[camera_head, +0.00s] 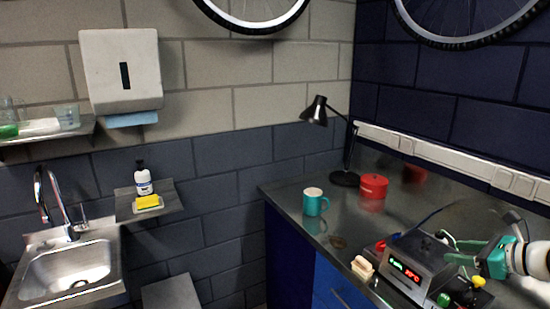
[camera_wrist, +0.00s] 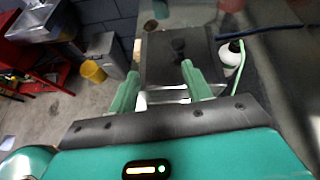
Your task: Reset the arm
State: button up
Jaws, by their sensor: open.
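My gripper (camera_head: 450,247) is at the right edge in the head view, above the bench and just right of a grey device with a lit display (camera_head: 418,262). Its two green fingers are apart, with nothing seen held between them. In the wrist view my gripper (camera_wrist: 160,70) also shows open, its fingers pointing away over a dark box-like thing (camera_wrist: 180,55). My arm beyond the wrist is cut off by the picture edge.
The metal bench (camera_head: 285,190) holds a teal mug (camera_head: 314,203), a red tin (camera_head: 373,187), a black lamp (camera_head: 345,178) and a wooden-looking block (camera_head: 362,267). Yellow and green items lie close below my gripper. A sink (camera_head: 72,272) stands left. The wrist view shows a white bottle (camera_wrist: 231,55).

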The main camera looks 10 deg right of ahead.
jog(key=a+f+n+g+h, duration=0.15)
jog(key=a+n+g, duration=0.45)
jog(key=a+n, duration=1.15)
jog(key=s+a+n+h, duration=0.1)
jog(key=s+a+n, duration=0.5)
jog(key=a, duration=0.4)
jog(key=s+a+r+n+h, duration=0.1)
jog(key=s+a+n+h, duration=0.1)
jog(key=s+a+n, duration=0.5)
jog(key=s+a, duration=0.1)
jog(key=a, duration=0.2)
jog(key=shift+r+h, duration=0.1)
jog(key=shift+h, duration=0.15)
jog(key=shift+c, duration=1.4)
jog(key=shift+d, duration=0.2)
